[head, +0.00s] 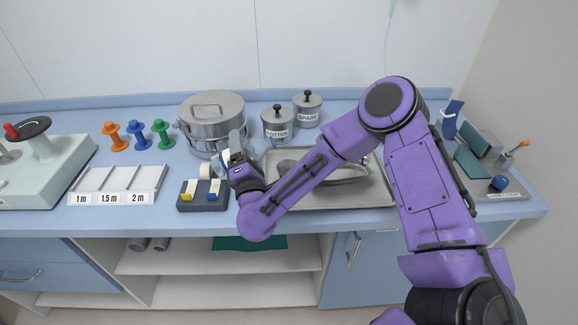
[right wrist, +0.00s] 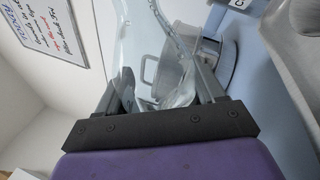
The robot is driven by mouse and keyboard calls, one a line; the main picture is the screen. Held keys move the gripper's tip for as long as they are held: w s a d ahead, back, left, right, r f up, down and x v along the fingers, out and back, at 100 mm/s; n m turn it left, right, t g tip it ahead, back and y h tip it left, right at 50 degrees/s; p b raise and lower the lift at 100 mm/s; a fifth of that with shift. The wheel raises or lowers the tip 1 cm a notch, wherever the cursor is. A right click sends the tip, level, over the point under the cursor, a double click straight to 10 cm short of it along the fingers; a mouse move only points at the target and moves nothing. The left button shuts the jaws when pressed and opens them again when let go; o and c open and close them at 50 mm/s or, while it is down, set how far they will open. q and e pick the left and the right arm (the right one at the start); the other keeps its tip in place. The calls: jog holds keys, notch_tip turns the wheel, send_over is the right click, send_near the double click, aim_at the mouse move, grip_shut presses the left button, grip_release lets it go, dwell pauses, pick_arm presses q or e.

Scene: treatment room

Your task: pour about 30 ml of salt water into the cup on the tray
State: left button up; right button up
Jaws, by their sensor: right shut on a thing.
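My right gripper (head: 236,150) is over the counter, just right of the steel pot and left of the tray. In the right wrist view its two fingers (right wrist: 164,85) are shut on a clear, see-through vessel (right wrist: 146,42). In the head view the vessel is mostly lost behind the gripper; its liquid level cannot be told. The steel tray (head: 384,196) lies to the right, partly covered by my right forearm. A curved metal dish (head: 347,172) shows on it behind the arm. I cannot make out the cup; it may be hidden by my arm. My left gripper is out of view.
A lidded steel pot (head: 212,118) stands behind and left of the gripper. Canisters labelled COTTON (head: 277,126) and SPARE (head: 307,110) stand behind the tray. A dark block with coloured clips (head: 203,197) lies near the front edge. Stands and boxes (head: 483,150) occupy the right end.

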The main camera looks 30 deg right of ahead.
aim_at(254, 144)
jog(key=shift+r, duration=0.1)
jog(key=shift+d+r+n, duration=0.1)
jog(key=shift+r+n, duration=0.15)
jog(key=shift+n, duration=0.15)
jog(key=shift+s+d+f+n+y, duration=0.15)
jog(key=shift+d+f+n+y, duration=0.25)
jog(key=shift+n, duration=0.4)
jog(key=n+p, duration=0.1)
jog(key=d+r+n, duration=0.1)
jog(key=n, duration=0.1)
jog(key=n+y+p, duration=0.1)
jog(key=shift+s+d+r+p, duration=0.25)
jog(key=shift+s+d+p, duration=0.05)
jog(key=shift+d+p, duration=0.05)
jog(key=n+y, duration=0.1)
jog(key=n, duration=0.1)
jog(key=shift+n+g, duration=0.4)
jog(key=n+p, duration=0.1)
jog(key=n, duration=0.2)
jog(key=shift+s+a+f+g+p, duration=0.1)
jog(key=shift+s+g+p, duration=0.1)
jog(key=shift+g+p, duration=0.15)
jog(key=shift+a+f+n+g+y+p, duration=0.15)
jog(key=shift+f+n+y, duration=0.1)
jog(key=shift+n, duration=0.35)
jog(key=shift+d+f+n+g+y+p, duration=0.15)
jog(key=shift+n+y, duration=0.1)
jog(key=shift+n, duration=0.35)
jog(key=shift+f+n, duration=0.15)
jog(key=shift+n, duration=0.15)
